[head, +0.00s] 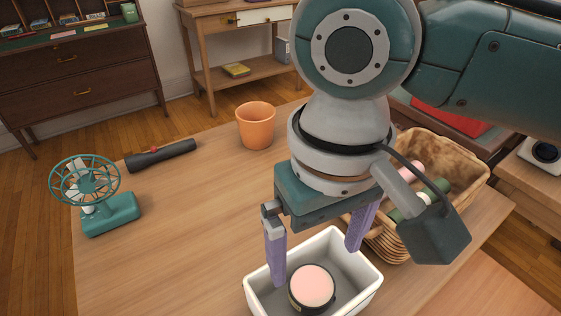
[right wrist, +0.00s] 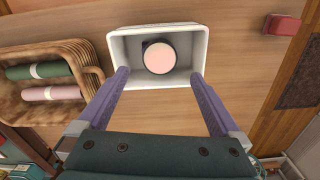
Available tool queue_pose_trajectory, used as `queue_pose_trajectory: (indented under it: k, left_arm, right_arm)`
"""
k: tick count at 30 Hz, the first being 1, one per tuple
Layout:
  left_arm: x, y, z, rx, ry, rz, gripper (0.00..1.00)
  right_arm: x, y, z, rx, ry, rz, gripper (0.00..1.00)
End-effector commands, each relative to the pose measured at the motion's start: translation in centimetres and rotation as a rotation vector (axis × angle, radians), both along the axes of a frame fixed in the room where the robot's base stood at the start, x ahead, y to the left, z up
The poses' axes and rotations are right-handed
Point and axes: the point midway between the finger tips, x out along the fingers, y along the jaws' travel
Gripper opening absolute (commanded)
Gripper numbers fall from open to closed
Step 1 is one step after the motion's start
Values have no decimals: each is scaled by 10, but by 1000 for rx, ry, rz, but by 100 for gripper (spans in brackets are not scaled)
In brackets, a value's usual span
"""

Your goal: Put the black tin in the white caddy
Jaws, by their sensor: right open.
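The black tin (head: 311,288), with a pale pink top, sits inside the white caddy (head: 372,277), resting toward its front in the head view. In the right wrist view the tin (right wrist: 159,58) lies near the middle of the caddy (right wrist: 117,45), with its pink top facing the camera. My right gripper (head: 314,266) is open and empty over the caddy, its purple fingers spread wide. In the right wrist view its fingertips (right wrist: 160,73) are on either side of the caddy, apart from the tin. My left gripper is not in view.
A wicker basket (head: 463,165) with green and pink rolls stands right of the caddy. An orange cup (head: 255,127), a black flashlight (head: 161,154) and a green fan (head: 96,195) stand farther back and left. The table's left middle is clear. A red object (right wrist: 283,24) shows in the wrist view.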

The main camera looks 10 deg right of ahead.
Motion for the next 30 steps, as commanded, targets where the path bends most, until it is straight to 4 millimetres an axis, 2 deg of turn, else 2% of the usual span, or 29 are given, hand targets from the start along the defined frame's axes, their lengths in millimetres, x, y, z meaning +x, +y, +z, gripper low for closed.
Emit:
queue_pose_trajectory:
  k: [1, 3, 9, 13, 16, 21, 24, 26, 29, 30]
  left_arm:
    - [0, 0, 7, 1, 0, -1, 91]
    - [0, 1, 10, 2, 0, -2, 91]
    - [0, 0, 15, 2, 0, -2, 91]
    - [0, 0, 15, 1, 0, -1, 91]
    - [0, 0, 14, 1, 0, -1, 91]
    - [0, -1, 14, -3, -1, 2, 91]
    - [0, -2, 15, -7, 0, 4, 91]
    - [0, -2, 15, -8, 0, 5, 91]
    - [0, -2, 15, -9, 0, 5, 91]
    - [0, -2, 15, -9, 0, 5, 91]
  right_arm:
    - [1, 1, 15, 3, -3, 0, 100]
    - [0, 0, 27, 2, -2, 1, 100]
    - [0, 0, 46, 1, 0, 0, 100]
    - [-1, 1, 47, 2, 1, 1, 100]
    - [-7, 9, 44, 36, -2, 26, 100]
    - [-35, 40, 33, 201, -54, 113, 100]
    - [-50, 46, 31, 292, -129, 123, 100]
    - [-57, 39, 30, 315, -177, 106, 100]
    - [-70, 12, 26, 293, -247, 62, 100]
    - [-77, -2, 24, 266, -269, 42, 100]
